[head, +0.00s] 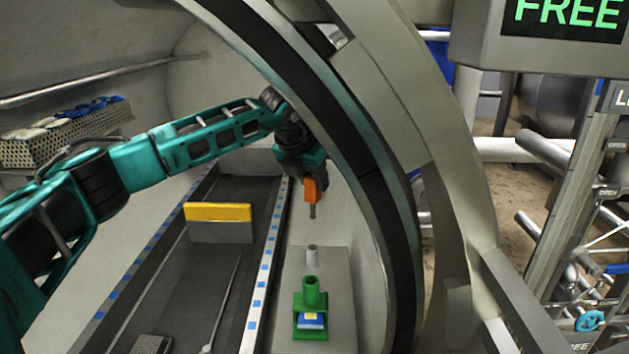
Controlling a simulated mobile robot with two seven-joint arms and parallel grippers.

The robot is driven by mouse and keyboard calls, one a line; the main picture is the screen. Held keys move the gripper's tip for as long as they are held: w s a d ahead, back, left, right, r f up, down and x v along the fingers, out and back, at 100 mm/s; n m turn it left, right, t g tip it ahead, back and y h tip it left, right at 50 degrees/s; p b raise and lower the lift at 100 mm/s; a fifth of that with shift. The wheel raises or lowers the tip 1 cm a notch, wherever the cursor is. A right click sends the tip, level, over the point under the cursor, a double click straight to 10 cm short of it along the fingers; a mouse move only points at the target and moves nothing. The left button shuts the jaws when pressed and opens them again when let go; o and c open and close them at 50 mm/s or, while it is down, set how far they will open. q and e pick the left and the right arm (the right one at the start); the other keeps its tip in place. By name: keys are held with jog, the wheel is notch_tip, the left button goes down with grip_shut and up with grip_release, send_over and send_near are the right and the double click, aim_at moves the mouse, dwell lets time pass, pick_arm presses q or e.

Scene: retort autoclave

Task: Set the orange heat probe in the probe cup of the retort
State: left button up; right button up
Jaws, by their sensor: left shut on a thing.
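The orange heat probe (311,192) hangs upright, grey tip down, in my left gripper (309,178), which is shut on it. It is inside the retort's round opening, above the right-hand ledge. Below it on the ledge stands a small grey cylinder (312,256), and nearer stands a green holder with an upright green tube (311,291) and a blue-and-yellow block in its base. I cannot tell for sure which of these is the probe cup. The probe is clear of both. My right gripper is not in view.
The retort's thick door ring (372,180) curves close on the right of the probe. A yellow-topped plate (219,222) stands across the dark track left of the ledge. A perforated tray (62,138) with pouches is at the left wall. A screen (567,18) reads FREE.

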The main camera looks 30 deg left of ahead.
aim_at(311, 208)
pick_arm(q)
jog(key=shift+f+b, duration=0.95)
jog(key=shift+f, duration=0.6)
jog(key=shift+f+b, duration=0.4)
jog(key=shift+f, duration=0.2)
jog(key=shift+f+b, duration=1.4)
jog(key=shift+f, duration=0.65)
notch_tip(311, 208, down, 3)
jog(key=shift+f+b, duration=0.1)
jog(key=shift+b, duration=0.95)
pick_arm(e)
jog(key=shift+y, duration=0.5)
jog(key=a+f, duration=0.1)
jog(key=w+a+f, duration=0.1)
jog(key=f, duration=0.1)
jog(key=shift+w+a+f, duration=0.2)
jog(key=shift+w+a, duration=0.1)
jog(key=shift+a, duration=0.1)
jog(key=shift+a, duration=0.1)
pick_arm(q)
jog(key=shift+f+b, duration=0.35)
jog(key=shift+f, duration=0.15)
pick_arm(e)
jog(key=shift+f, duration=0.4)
